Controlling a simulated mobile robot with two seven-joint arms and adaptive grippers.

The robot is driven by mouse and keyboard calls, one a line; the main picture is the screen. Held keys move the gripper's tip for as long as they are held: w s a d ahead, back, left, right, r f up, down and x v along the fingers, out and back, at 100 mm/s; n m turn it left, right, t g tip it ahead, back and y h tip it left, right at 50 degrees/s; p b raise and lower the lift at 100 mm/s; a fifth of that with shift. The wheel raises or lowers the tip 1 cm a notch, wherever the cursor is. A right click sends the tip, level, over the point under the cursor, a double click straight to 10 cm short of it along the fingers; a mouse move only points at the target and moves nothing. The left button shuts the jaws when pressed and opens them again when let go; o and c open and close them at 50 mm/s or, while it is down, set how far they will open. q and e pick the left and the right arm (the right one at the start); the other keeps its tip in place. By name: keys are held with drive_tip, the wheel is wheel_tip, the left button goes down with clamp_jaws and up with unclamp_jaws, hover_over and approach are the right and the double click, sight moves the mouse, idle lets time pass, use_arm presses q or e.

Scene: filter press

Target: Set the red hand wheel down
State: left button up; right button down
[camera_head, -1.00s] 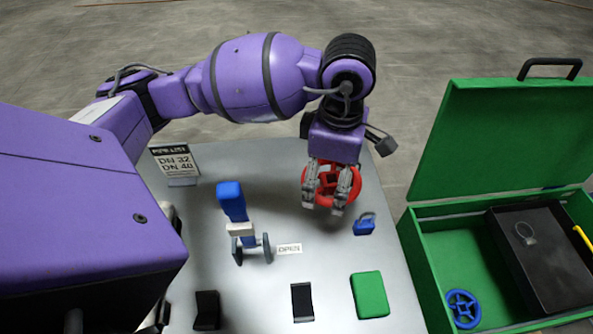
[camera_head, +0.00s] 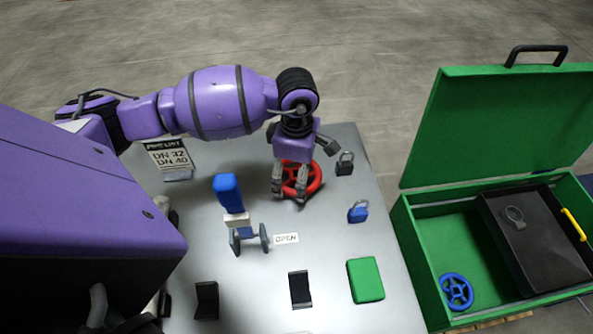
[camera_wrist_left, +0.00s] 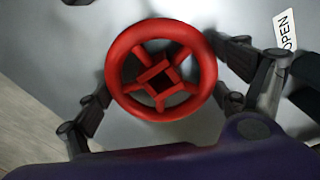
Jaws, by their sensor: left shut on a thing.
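The red hand wheel (camera_head: 314,181) is at the far part of the grey table, low over or on its top; I cannot tell if it touches. My left gripper (camera_head: 289,197) is above it with its fingers pointing down. In the left wrist view the wheel (camera_wrist_left: 122,88) is seen face-on, with a square hole in its hub. There the fingers of my left gripper (camera_wrist_left: 160,100) lie on opposite sides of the rim, shut on it. My right gripper is not in view.
A black padlock (camera_head: 344,164) and a blue padlock (camera_head: 358,212) stand right of the wheel. A blue-handled valve (camera_head: 229,195), an OPEN label (camera_head: 286,239) and a green block (camera_head: 365,280) are nearer. An open green box (camera_head: 424,240) holding a blue wheel (camera_head: 457,292) stands right.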

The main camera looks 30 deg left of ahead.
use_arm(q)
drive_tip(key=shift+f, duration=0.15)
drive_tip(key=o, duration=1.2)
wheel_tip(320, 180, up, 12)
drive_tip(key=shift+r, duration=0.25)
drive_tip(key=shift+s, duration=0.1)
